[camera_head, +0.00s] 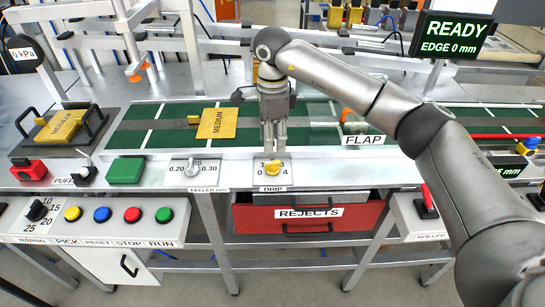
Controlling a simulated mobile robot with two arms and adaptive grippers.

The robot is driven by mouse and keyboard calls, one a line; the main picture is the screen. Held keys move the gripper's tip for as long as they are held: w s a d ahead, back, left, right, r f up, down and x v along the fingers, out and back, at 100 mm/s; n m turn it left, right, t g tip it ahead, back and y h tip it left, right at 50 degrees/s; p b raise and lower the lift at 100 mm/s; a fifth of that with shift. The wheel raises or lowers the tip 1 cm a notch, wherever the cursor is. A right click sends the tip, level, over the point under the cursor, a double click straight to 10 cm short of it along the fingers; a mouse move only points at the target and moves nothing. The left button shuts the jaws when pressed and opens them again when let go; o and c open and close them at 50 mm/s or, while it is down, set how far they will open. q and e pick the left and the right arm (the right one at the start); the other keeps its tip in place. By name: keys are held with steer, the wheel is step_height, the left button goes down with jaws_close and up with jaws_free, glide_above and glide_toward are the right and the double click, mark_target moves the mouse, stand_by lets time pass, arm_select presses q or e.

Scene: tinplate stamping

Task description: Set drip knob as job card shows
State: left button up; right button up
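The yellow drip knob (274,168) sits on a white dial plate with small numerals, above the label DRIP (273,188). Its exact setting is too small to read surely. My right gripper (274,146) points down just behind and above the knob, fingers slightly apart with nothing seen between them. I cannot tell whether it touches the knob. A yellow card reading MEDIUM (217,123) lies on the green belt. Another yellow MEDIUM piece (62,126) lies on a dark handled tray at the left. Which one is the job card is unclear. My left gripper is out of view.
A feeler dial (192,171) stands left of the drip knob. Several coloured buttons (103,214) line the front panel. A red REJECTS drawer (308,213) is below. A FLAP label (363,140) is at right. The screen (456,37) reads READY, EDGE 0 mm.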

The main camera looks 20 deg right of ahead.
mark_target(272, 161)
step_height(272, 161, down, 8)
steer(key=shift+r+p, duration=0.2)
steer(key=shift+p, duration=0.45)
steer(key=shift+c, duration=0.5)
jaws_close()
